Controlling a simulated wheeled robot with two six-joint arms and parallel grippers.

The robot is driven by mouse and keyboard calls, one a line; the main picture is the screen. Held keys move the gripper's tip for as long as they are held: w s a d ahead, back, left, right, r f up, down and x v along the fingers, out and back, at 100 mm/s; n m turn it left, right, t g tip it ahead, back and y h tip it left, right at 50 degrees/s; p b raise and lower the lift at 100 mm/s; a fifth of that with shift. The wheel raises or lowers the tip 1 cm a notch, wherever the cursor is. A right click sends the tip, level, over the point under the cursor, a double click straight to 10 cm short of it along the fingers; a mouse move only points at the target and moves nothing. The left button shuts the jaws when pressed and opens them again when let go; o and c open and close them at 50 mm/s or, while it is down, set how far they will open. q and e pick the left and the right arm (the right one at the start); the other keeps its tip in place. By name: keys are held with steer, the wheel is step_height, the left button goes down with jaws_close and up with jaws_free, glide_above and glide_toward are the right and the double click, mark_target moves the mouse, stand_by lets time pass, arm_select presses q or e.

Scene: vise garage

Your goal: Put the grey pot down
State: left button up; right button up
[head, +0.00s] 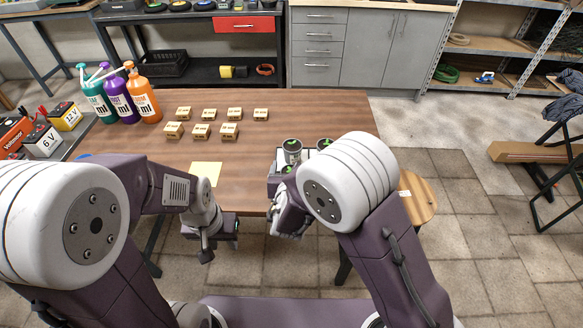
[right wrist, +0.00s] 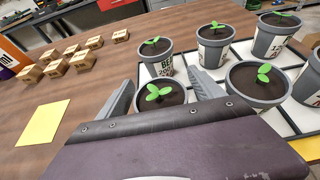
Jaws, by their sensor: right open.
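Several grey pots with soil and green seedlings stand close together at the table's right side. In the right wrist view, one grey pot (right wrist: 160,98) is between the spread fingers of my right gripper (right wrist: 162,84). That gripper is open around it; the pot's lower part and base are hidden by the gripper body. The other pots, such as one grey pot (right wrist: 257,84), stand on a white tray (right wrist: 291,117) with dark dividers. In the head view my right arm covers much of this group. My left gripper (head: 220,248) hangs before the table's front edge, away from the pots; its jaw opening is unclear.
The brown table (head: 300,115) carries several small wooden blocks (head: 201,130) and a yellow sheet (head: 206,173) left of the pots. Bottles (head: 118,97) and batteries (head: 44,140) stand at the left. Bare tabletop lies between the blocks and the pots.

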steer(key=shift+r+p, duration=0.3)
steer(key=shift+r, duration=0.05)
steer(key=v, duration=1.2)
steer(key=shift+p, duration=0.3)
steer(key=shift+f, duration=0.15)
